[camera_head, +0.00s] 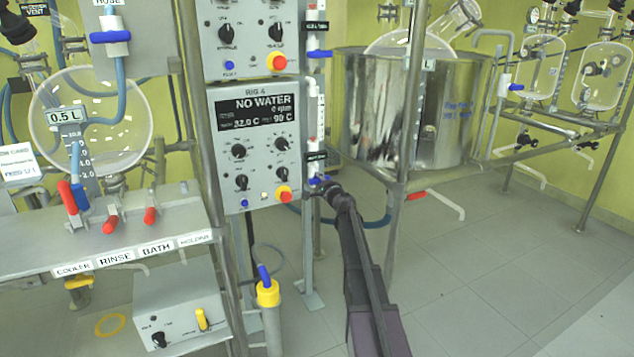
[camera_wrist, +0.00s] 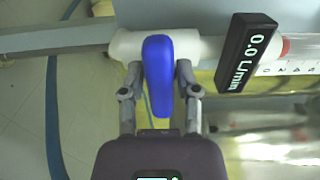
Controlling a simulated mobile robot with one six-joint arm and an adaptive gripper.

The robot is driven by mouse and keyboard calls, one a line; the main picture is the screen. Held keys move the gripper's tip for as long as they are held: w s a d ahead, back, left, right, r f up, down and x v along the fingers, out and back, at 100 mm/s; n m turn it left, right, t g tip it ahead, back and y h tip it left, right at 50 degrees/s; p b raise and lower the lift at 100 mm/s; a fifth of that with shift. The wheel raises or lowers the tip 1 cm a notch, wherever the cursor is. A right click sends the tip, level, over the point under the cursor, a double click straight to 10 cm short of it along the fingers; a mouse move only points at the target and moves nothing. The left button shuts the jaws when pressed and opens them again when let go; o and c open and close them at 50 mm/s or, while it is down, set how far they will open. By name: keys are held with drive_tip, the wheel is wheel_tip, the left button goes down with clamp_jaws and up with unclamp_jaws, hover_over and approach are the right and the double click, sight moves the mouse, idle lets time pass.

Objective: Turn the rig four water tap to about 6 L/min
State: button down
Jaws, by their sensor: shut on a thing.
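The water tap has a blue handle (camera_wrist: 158,75) on a white valve body (camera_wrist: 125,46), seen in the wrist view. My gripper (camera_wrist: 158,80) has one finger on each side of the blue handle and is shut on it. A black display (camera_wrist: 246,52) beside the tap reads 0.0 L/min, next to a clear flow tube with a scale (camera_wrist: 290,68). In the head view my gripper (camera_head: 318,188) is at the lower right of the rig 4 panel (camera_head: 262,172), whose screen (camera_head: 255,112) reads NO WATER. The gripper mostly hides the tap there.
A large steel vessel (camera_head: 365,125) stands behind and right of my arm. A metal post (camera_head: 403,130) rises close to the arm. A bench with red-handled taps (camera_head: 110,222) and a glass flask (camera_head: 105,110) is at left. The right floor is clear.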

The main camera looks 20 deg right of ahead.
drive_tip(key=shift+d+n, duration=0.25)
drive_tip(key=shift+n, duration=0.45)
drive_tip(key=n, duration=0.3)
drive_tip(key=shift+d, duration=0.15)
drive_tip(key=n, duration=0.3)
drive_tip(key=shift+n, duration=2.3)
drive_tip(key=shift+w, duration=0.1)
